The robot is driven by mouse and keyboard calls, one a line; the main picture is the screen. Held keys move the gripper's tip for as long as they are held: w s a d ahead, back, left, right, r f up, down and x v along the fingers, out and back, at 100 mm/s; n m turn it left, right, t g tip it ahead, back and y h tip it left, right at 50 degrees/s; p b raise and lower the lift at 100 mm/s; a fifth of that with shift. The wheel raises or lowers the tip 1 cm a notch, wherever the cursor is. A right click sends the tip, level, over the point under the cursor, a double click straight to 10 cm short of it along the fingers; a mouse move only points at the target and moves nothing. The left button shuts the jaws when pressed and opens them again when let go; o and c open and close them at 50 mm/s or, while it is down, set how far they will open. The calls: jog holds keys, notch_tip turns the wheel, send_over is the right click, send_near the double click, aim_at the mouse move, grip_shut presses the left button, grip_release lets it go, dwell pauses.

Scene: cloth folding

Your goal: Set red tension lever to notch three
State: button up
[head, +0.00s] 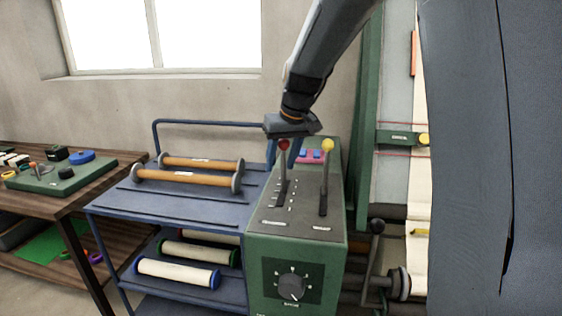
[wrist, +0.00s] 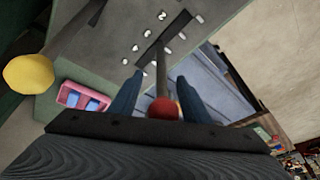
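The red-knobbed lever (head: 284,145) stands upright in the left slot of the green control box (head: 262,251). White notch marks line its slot, and the lever's base seems near the slot's far end; the exact notch is too small to tell. My gripper (head: 283,158) is above the box, with its fingers pointing down around the top of the lever. In the wrist view the red knob (wrist: 163,109) sits between my two blue fingers (wrist: 157,85). The fingers are apart, with a gap on both sides of the lever shaft.
A yellow-knobbed lever (head: 327,146) stands close on the right, and also shows in the wrist view (wrist: 28,72). A pink tray (head: 312,156) lies behind the levers. A dial (head: 291,286) is on the box's front. A blue cart (head: 215,208) with rollers stands left.

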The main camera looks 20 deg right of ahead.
aim_at(287, 140)
jog(key=shift+r, duration=0.1)
jog(key=b+v, duration=0.1)
jog(key=v, duration=0.6)
jog(key=shift+s+r, duration=0.15)
jog(key=shift+r, duration=0.1)
